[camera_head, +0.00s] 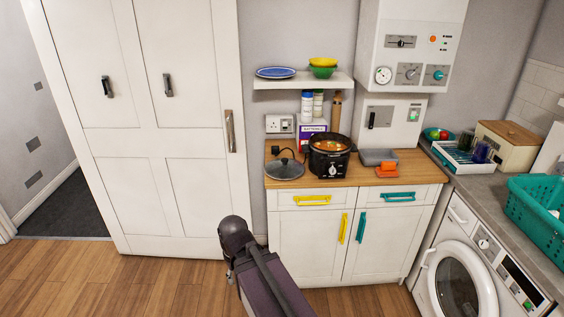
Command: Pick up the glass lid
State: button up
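The glass lid (284,169) lies on the wooden worktop (405,177) at its left end. It is round and greyish, with a dark knob on top. It sits to the left of the black slow cooker (329,161), which stands uncovered with orange-red food inside. The lid and cooker are very close; I cannot tell whether they touch. No gripper fingers show in this view.
A shelf (303,82) with a blue plate and bowls hangs above the lid. Bottles and a purple box (312,134) stand behind the cooker. A grey container (379,157) and orange item (387,171) sit to the right. A tall white cupboard (185,200) borders the worktop's left side.

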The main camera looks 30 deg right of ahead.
aim_at(284, 169)
jog(key=z, duration=0.35)
jog(key=i, duration=0.95)
jog(key=z, duration=0.5)
